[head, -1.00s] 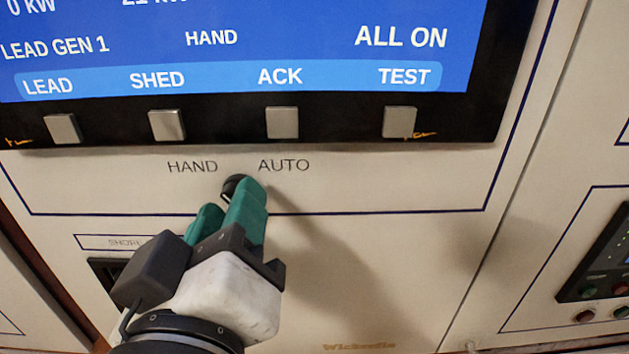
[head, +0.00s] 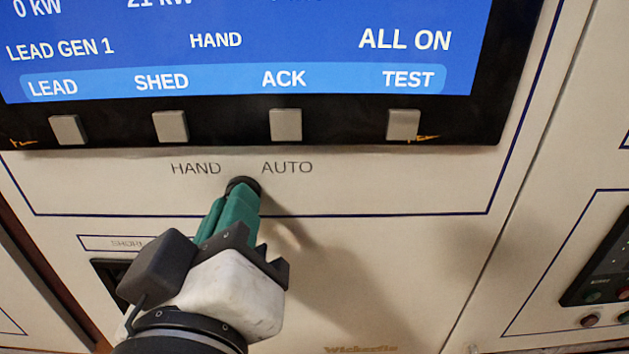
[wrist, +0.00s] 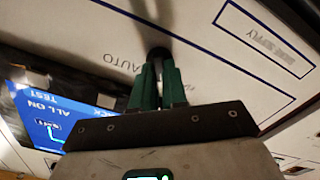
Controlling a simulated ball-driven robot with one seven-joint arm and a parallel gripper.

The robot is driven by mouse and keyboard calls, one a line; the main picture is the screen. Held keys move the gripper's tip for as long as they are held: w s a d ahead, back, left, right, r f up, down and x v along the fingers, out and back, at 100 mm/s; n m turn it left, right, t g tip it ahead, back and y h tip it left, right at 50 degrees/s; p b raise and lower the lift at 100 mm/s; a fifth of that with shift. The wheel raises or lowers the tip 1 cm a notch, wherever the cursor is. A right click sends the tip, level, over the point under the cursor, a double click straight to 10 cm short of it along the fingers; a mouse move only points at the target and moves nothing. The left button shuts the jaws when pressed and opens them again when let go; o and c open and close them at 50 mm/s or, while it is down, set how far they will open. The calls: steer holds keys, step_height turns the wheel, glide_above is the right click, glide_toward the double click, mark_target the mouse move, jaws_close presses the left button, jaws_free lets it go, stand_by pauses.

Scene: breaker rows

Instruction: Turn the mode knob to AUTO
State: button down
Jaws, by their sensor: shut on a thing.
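The mode knob (head: 242,185) is a small black round knob on the cream panel, below and between the printed labels HAND (head: 196,169) and AUTO (head: 287,168). My gripper (head: 238,196), with green fingers, reaches up to it from below and is shut on it. The fingers hide most of the knob, so its pointer cannot be seen. In the wrist view the dark knob (wrist: 159,54) shows at the tips of the green fingers, close to the AUTO label (wrist: 123,63). The screen (head: 240,50) reads HAND.
A row of square grey buttons (head: 286,125) runs along the black screen bezel just above the knob. A dark slot (head: 108,270) is partly hidden behind my gripper. Another panel with small buttons (head: 591,296) is at the right. The panel right of the knob is bare.

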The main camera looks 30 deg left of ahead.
steer(key=shift+m, duration=0.3)
steer(key=shift+d+m+b, duration=0.1)
steer(key=shift+m+b, duration=2.65)
steer(key=shift+m, duration=3.75)
steer(key=shift+w, duration=0.1)
steer(key=c, duration=1.2)
jaws_free()
steer(key=shift+o, duration=0.2)
steer(key=shift+d, duration=0.1)
